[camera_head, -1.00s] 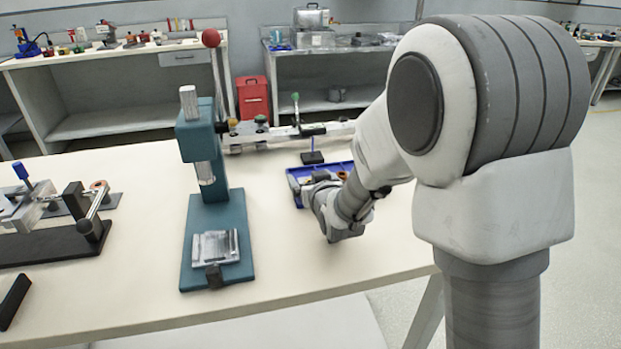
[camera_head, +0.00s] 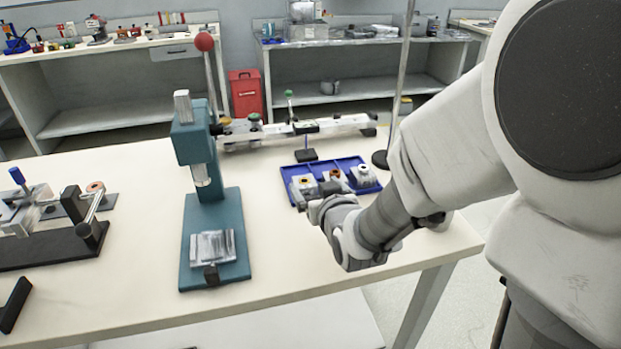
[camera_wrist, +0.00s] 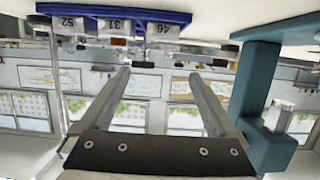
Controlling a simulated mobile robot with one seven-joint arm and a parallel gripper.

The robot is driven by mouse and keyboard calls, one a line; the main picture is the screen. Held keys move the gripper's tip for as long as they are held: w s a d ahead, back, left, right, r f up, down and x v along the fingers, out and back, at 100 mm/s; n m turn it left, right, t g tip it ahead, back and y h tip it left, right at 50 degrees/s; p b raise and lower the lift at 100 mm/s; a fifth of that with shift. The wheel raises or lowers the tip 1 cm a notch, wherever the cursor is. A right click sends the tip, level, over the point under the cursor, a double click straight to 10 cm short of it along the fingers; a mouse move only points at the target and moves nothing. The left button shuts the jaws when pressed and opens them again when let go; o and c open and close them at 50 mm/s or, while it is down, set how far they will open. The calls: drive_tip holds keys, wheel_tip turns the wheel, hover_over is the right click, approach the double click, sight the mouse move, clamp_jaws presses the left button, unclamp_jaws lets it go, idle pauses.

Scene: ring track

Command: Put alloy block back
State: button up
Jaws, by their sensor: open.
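No block is clearly marked as the alloy block. Three small metallic blocks sit in a blue tray (camera_head: 371,164): a left one (camera_head: 304,184), a middle one (camera_head: 335,177) and a right one (camera_head: 362,174). In the upside-down wrist view the tray (camera_wrist: 130,10) shows blocks numbered 52 (camera_wrist: 68,23), 31 (camera_wrist: 115,26) and 46 (camera_wrist: 162,30). A silvery piece (camera_head: 212,247) lies on the base of the teal press (camera_head: 203,205). My gripper (camera_wrist: 160,73) is open with nothing between its fingers. In the head view it is at the tray's near edge, its fingertips partly hidden.
A balance-like bar (camera_head: 290,128) stretches right from behind the press. A black-based fixture (camera_head: 60,245) is at the left. The front table between press and arm is clear.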

drive_tip(key=shift+b+v, duration=0.45)
drive_tip(key=shift+v, duration=0.45)
drive_tip(key=s+d+r+m+g+h, duration=0.1)
drive_tip(key=s+d+g, duration=0.1)
drive_tip(key=s+d, duration=0.2)
drive_tip(key=s+d+r+m+g+h, duration=0.1)
drive_tip(key=s+d+g, duration=0.2)
drive_tip(key=s, duration=0.8)
drive_tip(key=s+d+r+m+g+h, duration=0.1)
drive_tip(key=s+d+r+g+h, duration=0.1)
drive_tip(key=s+d, duration=0.4)
drive_tip(key=shift+s+d+g, duration=0.25)
drive_tip(key=shift+s+g, duration=0.45)
drive_tip(key=shift+s, duration=0.05)
drive_tip(key=shift+r, duration=0.25)
